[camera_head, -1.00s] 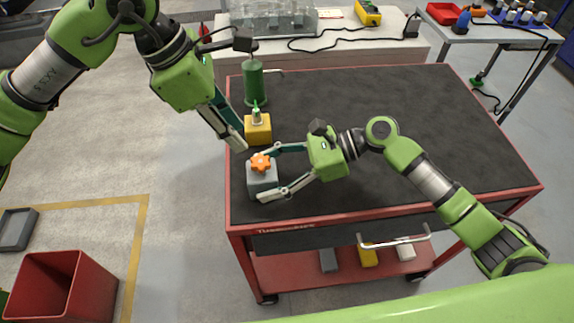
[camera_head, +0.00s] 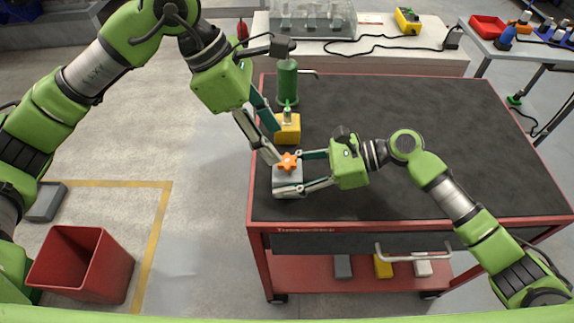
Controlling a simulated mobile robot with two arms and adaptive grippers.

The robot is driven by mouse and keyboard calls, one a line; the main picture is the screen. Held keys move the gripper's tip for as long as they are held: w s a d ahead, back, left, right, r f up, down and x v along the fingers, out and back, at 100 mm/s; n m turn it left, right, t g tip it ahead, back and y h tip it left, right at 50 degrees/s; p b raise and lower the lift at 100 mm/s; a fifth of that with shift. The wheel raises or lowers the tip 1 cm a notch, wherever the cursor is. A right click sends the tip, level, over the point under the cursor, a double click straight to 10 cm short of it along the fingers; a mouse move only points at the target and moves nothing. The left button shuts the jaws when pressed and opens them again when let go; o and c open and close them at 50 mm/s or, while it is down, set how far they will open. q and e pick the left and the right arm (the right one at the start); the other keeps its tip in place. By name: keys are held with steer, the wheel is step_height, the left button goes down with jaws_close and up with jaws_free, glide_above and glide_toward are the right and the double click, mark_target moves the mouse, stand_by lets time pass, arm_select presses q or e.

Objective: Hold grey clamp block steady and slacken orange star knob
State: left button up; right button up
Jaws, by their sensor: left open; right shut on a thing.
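The grey clamp block (camera_head: 286,182) stands near the left edge of the dark table top. The orange star knob (camera_head: 287,162) sits on top of it. My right gripper (camera_head: 287,173) reaches in from the right and is shut on the block, one finger behind it and one in front. My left gripper (camera_head: 277,147) points down from the upper left, just above and beside the knob. It is open, and its fingertips are close to the knob; I cannot tell whether they touch it.
A yellow block (camera_head: 288,129) with a green-topped piece stands just behind the clamp block, near my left fingers. A green cylinder (camera_head: 288,84) stands farther back. The table's (camera_head: 430,130) middle and right are clear. A red bin (camera_head: 82,262) is on the floor at left.

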arm_select(q)
steer(key=s+d+f+m+g+h, duration=0.2)
steer(key=s+f+h, duration=0.1)
steer(key=h, duration=0.1)
steer(key=n+t+h, duration=0.5)
steer(key=t+h, duration=0.2)
steer(key=h, duration=0.1)
glide_toward(287, 160)
steer(key=x, duration=1)
steer(key=shift+f, duration=0.25)
steer(key=c, duration=1.1)
